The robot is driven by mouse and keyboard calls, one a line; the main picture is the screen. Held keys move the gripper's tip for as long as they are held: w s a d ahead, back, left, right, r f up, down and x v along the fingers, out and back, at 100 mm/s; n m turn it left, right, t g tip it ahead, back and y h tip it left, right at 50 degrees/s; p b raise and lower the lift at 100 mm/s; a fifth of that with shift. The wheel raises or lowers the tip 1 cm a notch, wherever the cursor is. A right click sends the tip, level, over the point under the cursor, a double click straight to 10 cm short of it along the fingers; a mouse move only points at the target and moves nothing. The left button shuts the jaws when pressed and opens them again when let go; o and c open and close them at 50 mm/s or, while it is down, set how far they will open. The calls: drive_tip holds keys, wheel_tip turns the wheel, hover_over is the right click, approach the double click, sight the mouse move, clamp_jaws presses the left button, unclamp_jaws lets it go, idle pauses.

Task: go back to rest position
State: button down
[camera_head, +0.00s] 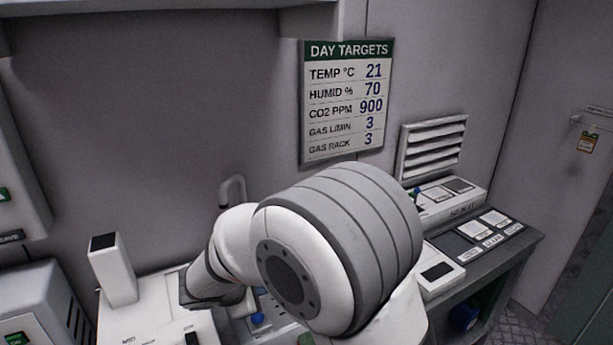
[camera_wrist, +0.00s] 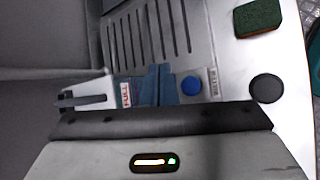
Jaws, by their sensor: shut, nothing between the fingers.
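My gripper (camera_wrist: 157,70) shows in the wrist view, its two blue-grey fingers together and empty. It points at a pale counter with a slotted drain panel (camera_wrist: 150,35). A blue round knob (camera_wrist: 191,85) and a small label reading FULL (camera_wrist: 126,95) appear beside the fingers; I cannot tell whether anything touches.
A green sponge (camera_wrist: 260,17) and a dark round disc (camera_wrist: 266,88) lie right of the panel. A DAY TARGETS board (camera_head: 345,100) hangs on the wall. A dark bench (camera_head: 500,255) with panels stands right; a white post (camera_head: 112,268) stands left. A door is at far right.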

drive_tip(key=s+d+r+m+g, duration=0.25)
drive_tip(key=d+m, duration=0.25)
drive_tip(key=d, duration=0.4)
drive_tip(key=s+d+r+m+g, duration=0.2)
drive_tip(key=d+r+m, duration=0.2)
drive_tip(key=d, duration=0.6)
drive_tip(key=s+d+r+m+y, duration=0.2)
drive_tip(key=s+d+m+y, duration=0.1)
drive_tip(key=s+d+m, duration=0.7)
drive_tip(key=s+m+g, duration=0.1)
drive_tip(key=s+m, duration=0.1)
drive_tip(key=s, duration=0.2)
drive_tip(key=shift+s+d+r+m+y, duration=0.2)
drive_tip(key=shift+d+r+m+y, duration=0.1)
drive_tip(key=shift+r+y, duration=0.1)
